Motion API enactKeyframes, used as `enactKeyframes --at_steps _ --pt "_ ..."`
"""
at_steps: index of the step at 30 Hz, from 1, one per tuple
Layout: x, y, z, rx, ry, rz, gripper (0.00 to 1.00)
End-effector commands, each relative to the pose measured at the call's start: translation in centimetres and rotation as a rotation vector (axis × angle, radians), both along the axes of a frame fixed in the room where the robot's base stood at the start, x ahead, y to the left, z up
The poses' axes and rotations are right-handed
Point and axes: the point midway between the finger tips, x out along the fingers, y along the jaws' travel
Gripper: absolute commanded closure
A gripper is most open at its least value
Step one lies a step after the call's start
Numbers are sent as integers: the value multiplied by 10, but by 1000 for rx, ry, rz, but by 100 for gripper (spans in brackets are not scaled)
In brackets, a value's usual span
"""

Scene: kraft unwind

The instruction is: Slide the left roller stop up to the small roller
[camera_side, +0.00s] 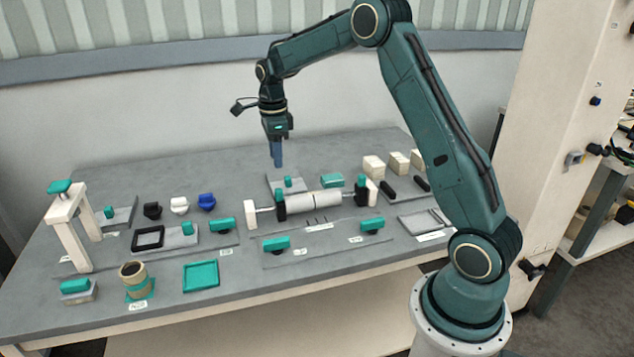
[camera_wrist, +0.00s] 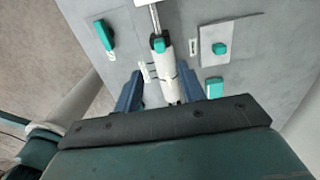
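The left roller stop (camera_side: 281,206), a black block with a teal top, stands on a thin metal shaft (camera_side: 264,209). It also shows in the wrist view (camera_wrist: 158,46). To its right on the shaft is a white roller in two sections, the left one (camera_side: 299,202) beside the stop; I cannot tell whether they touch or which section is the small roller. A second black stop (camera_side: 361,188) stands at the right end. My gripper (camera_side: 278,164) hangs above and behind the left stop, pointing down. In the wrist view its blue fingers (camera_wrist: 161,74) are apart, with nothing held.
A grey plate with a teal knob (camera_side: 288,182) and a teal block (camera_side: 331,180) lie behind the shaft. Two teal-handled parts (camera_side: 276,243) (camera_side: 372,225) lie in front. A white upright (camera_side: 250,218) stands at the shaft's left end.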

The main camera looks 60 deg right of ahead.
Motion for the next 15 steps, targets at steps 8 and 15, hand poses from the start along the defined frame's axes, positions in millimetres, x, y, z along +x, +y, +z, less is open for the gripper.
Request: enactKeyframes --at_steps 8,15 --pt "0 0 23 0 0 0 60" --pt "0 0 25 1 1 0 60"
